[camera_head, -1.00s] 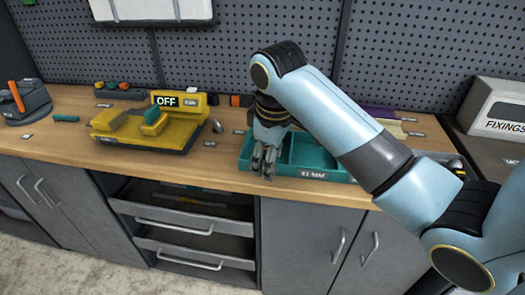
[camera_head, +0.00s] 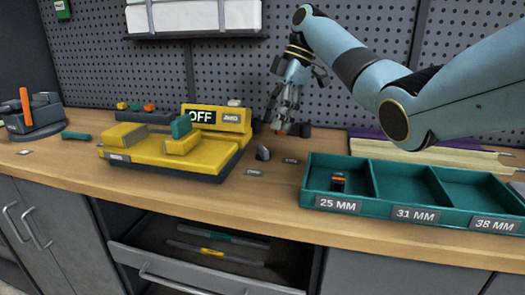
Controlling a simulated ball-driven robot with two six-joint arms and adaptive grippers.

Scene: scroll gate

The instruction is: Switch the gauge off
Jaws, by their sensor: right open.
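The yellow gauge (camera_head: 170,152) sits on the wooden bench left of centre. Its display (camera_head: 202,117) reads OFF, partly covered by a teal block (camera_head: 181,127) in front of it. A grey ZERO button or label (camera_head: 231,118) is beside the display. My right gripper (camera_head: 284,128) points down with open fingers, to the right of the gauge and towards the pegboard. Nothing shows in its fingers, and it appears apart from the gauge. My left gripper is out of view.
A teal tray (camera_head: 322,165) with compartments labelled 25 MM, 31 MM and 38 MM stands at the right. A small black-and-orange part (camera_head: 338,182) lies in the 25 MM compartment. A small dark knob (camera_head: 263,153) stands right of the gauge. An open drawer (camera_head: 190,272) juts below the bench.

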